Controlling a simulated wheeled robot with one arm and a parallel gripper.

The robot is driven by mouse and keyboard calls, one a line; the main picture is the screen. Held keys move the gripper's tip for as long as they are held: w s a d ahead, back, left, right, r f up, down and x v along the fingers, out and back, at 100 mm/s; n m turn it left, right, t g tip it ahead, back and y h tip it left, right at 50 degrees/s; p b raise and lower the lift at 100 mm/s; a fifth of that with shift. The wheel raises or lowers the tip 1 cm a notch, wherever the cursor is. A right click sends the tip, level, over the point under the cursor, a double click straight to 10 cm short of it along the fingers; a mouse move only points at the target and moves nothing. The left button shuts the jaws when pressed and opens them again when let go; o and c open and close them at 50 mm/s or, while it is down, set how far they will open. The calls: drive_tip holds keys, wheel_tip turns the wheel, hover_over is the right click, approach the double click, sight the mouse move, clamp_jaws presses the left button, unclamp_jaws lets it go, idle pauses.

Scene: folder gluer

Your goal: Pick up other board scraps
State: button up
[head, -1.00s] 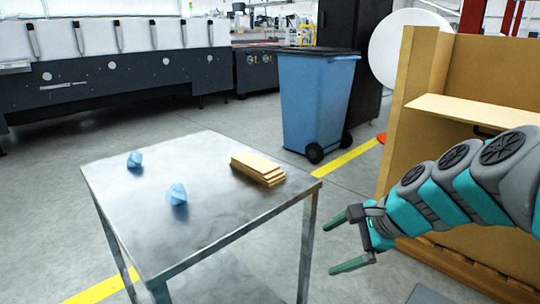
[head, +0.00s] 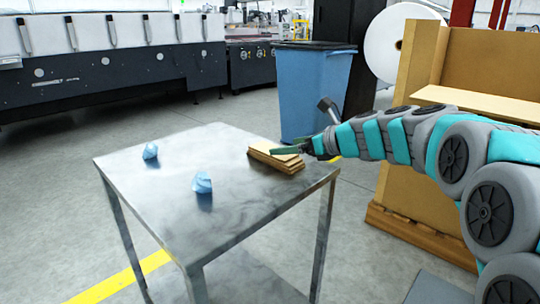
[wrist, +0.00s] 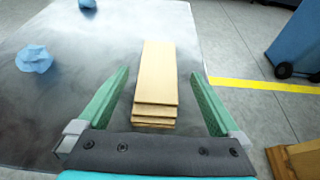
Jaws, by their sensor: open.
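A stack of tan board scraps (head: 276,157) lies near the right edge of a metal table (head: 190,238). In the wrist view the stack (wrist: 156,78) lies between my two green fingers, with bare table on both sides of it. My gripper (head: 290,150) is open and empty at the stack; the head view shows one finger in front of the stack's top. I cannot tell how far above the stack the fingers are.
Two crumpled blue pieces, one nearer (head: 202,183) and one farther (head: 150,151), lie on the table's left half. A blue wheeled bin (head: 308,90) stands behind the table. A brown cabinet (head: 408,190) stands at the right.

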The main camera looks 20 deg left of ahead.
drive_tip(key=x, duration=0.6)
drive_tip(key=shift+s+a+f, duration=0.1)
drive_tip(key=shift+a+f, duration=0.05)
drive_tip(key=shift+f, duration=0.3)
drive_tip(key=shift+c, duration=0.2)
drive_tip(key=c, duration=1.2)
